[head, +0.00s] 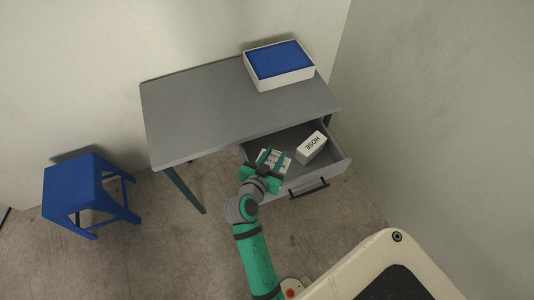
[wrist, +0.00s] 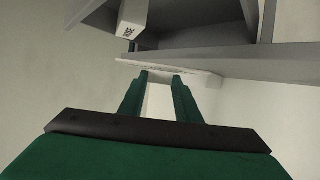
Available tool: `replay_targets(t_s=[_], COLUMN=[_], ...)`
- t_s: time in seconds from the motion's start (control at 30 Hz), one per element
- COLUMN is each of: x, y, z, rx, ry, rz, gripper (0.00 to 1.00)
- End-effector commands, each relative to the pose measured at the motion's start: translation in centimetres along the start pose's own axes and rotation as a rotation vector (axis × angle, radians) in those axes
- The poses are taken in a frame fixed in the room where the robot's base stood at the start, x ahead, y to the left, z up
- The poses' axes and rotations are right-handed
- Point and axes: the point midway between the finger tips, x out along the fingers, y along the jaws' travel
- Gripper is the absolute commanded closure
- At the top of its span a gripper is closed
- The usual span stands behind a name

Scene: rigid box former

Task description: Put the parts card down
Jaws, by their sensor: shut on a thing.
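My gripper (head: 270,158) is shut on the parts card (head: 285,165), a pale card with print. In the head view the card shows over the left part of the open drawer (head: 340,163). The gripper partly hides the card, and its height above the drawer floor cannot be told. In the wrist view the card (wrist: 206,78) sits at the fingertips of my gripper (wrist: 160,78), seen nearly edge-on, with a grey panel just beyond it.
A white box marked HOSE (head: 311,147) lies in the drawer, right of the card; it also shows in the wrist view (wrist: 131,20). A grey desk (head: 200,110) carries a white box with a blue top (head: 280,62). A blue stool (head: 75,190) stands at left.

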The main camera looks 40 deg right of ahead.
Motion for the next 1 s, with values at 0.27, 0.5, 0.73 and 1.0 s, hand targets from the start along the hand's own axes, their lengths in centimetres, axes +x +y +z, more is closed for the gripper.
replay_targets(t_s=[0.27, 0.5, 0.73, 1.0], x=[4.1, 5.7, 7.0, 7.4], y=[-3.6, -4.9, -5.3, -5.3], z=[2.8, 4.2, 6.5, 7.5], rx=[-0.003, -0.001, -0.003, -0.001], ry=[-0.001, 0.0, -0.001, 0.001], rz=[0.0, -0.001, 0.0, -0.001], gripper=[0.9, 0.9, 0.9, 0.9])
